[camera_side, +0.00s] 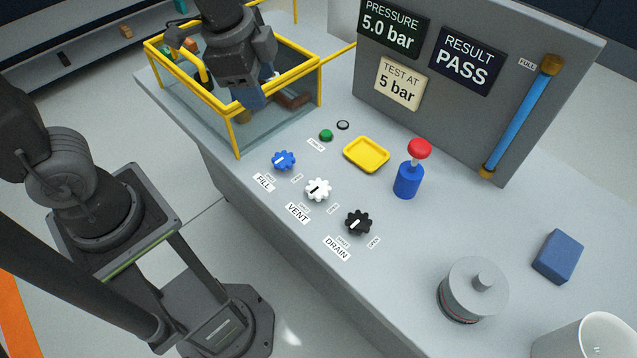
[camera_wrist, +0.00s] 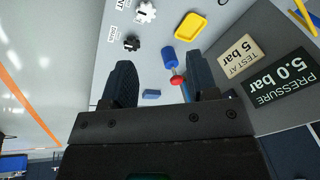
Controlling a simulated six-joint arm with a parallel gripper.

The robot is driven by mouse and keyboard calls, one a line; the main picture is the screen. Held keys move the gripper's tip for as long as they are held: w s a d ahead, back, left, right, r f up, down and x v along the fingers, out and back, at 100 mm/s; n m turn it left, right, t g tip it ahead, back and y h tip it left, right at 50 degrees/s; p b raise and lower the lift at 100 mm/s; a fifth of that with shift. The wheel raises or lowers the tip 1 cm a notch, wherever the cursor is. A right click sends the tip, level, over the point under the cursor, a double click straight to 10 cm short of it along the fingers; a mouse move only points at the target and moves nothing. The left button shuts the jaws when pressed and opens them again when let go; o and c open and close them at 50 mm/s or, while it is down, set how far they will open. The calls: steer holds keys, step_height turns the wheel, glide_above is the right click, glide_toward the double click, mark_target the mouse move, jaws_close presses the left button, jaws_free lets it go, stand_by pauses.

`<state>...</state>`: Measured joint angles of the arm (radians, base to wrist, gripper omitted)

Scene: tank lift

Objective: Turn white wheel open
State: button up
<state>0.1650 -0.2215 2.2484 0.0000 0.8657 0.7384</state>
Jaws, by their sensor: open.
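The white wheel (camera_side: 317,190) with a dark pointer mark sits on the grey bench top behind the VENT label (camera_side: 298,213), between the blue wheel (camera_side: 284,160) and the black wheel (camera_side: 358,222). A small OPEN label (camera_side: 333,208) lies on its right side. The white wheel also shows at the top of the wrist view (camera_wrist: 146,12). My gripper (camera_side: 250,97) is over the yellow-railed tank, well apart from the white wheel. In the wrist view its two fingers (camera_wrist: 161,76) are spread with nothing held between them.
The glass tank with yellow rails (camera_side: 236,117) is below my gripper. A yellow tray (camera_side: 367,154), a blue post with a red knob (camera_side: 408,181), a green button (camera_side: 326,135) and a grey lidded cylinder (camera_side: 472,290) stand on the bench. The panel reads 5.0 bar and PASS.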

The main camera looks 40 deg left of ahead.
mark_target(318, 187)
steer(key=o, duration=0.4)
steer(key=w+d+f+m+g, duration=0.1)
steer(key=w+d+f+m, duration=0.1)
steer(key=f+m, duration=0.1)
steer(key=w+d+f+m+g, duration=0.1)
steer(key=d+f+m, duration=0.1)
steer(key=f+m, duration=0.2)
steer(key=w+d+f+m, duration=0.2)
steer(key=d+f+m, duration=0.1)
steer(key=shift+w+d+f+g, duration=0.1)
steer(key=shift+w+f+g, duration=0.2)
steer(key=shift+w+g, duration=0.1)
steer(key=shift+m, duration=0.3)
step_height(318, 187, down, 14)
steer(key=shift+c, duration=0.4)
steer(key=c, duration=0.9)
